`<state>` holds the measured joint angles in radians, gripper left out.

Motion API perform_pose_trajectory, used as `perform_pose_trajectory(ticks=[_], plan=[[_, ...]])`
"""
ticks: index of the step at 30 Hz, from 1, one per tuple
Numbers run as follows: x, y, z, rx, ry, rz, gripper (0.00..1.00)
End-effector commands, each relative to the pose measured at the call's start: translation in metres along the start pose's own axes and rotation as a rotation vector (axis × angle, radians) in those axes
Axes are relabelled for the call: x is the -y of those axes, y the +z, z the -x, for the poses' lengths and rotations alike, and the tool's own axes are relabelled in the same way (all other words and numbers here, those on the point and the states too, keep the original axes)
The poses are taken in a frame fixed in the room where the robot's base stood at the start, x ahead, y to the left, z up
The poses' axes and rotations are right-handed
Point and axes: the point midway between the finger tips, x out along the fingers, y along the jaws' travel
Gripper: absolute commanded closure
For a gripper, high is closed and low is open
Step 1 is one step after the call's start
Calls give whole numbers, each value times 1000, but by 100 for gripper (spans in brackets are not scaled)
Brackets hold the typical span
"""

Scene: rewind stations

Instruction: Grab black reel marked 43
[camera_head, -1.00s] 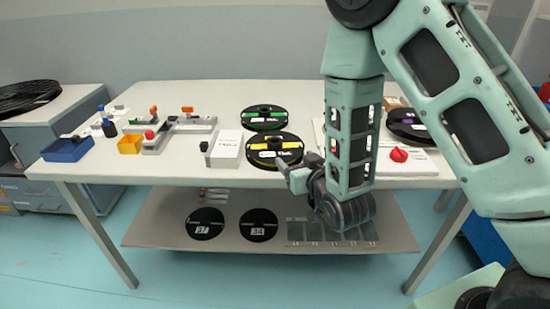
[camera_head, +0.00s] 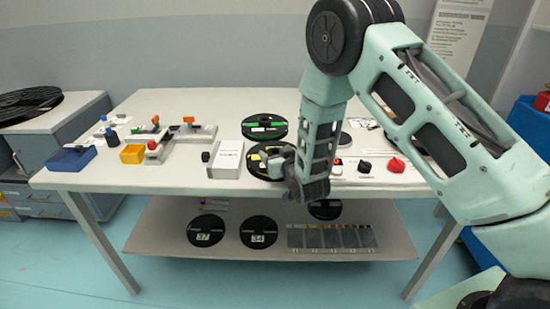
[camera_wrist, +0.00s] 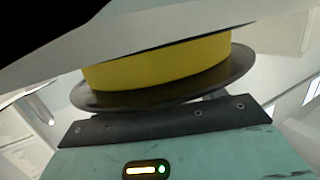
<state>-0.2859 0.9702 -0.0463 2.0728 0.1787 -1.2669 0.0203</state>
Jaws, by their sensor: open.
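No label reading 43 is legible. On the lower shelf, one black reel (camera_head: 204,222) reads 37 and another black reel (camera_head: 258,224) appears to read 34. A third black reel (camera_head: 325,210) lies at the shelf's back, partly hidden, its label unreadable. A black reel with yellow winding (camera_head: 261,170) lies on the tabletop, partly covered by my gripper (camera_head: 278,164). Its yellow winding and dark flange fill the wrist view (camera_wrist: 165,68) close up. My gripper is open at this reel's right side; contact cannot be told. A black reel with green winding (camera_head: 265,121) lies behind it.
The table (camera_head: 110,180) holds a white box (camera_head: 226,160), a red knob (camera_head: 395,165), a yellow bin (camera_head: 133,153) and a blue bin (camera_head: 72,160). A clear segmented panel (camera_head: 331,238) lies on the lower shelf (camera_head: 160,228). My arm hides the table's right part.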

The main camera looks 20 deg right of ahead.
Motion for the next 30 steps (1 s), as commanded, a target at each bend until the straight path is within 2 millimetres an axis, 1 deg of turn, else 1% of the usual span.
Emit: perform_pose_trajectory(ticks=[7, 8, 9, 11, 12, 13, 14, 23, 26, 30], plan=[[0, 0, -2, 1, 0, 0, 31], [0, 0, -2, 1, 0, 0, 37], [0, 0, -2, 1, 0, 0, 48], [0, 0, -2, 1, 0, 0, 65], [0, 0, -2, 1, 0, 0, 76], [0, 0, -2, 0, 0, 0, 84], [0, 0, -2, 0, 0, 0, 87], [0, -2, -2, -2, -1, 0, 87], [0, -8, -1, -3, -1, -1, 87], [0, -24, 2, -5, -1, -1, 87]])
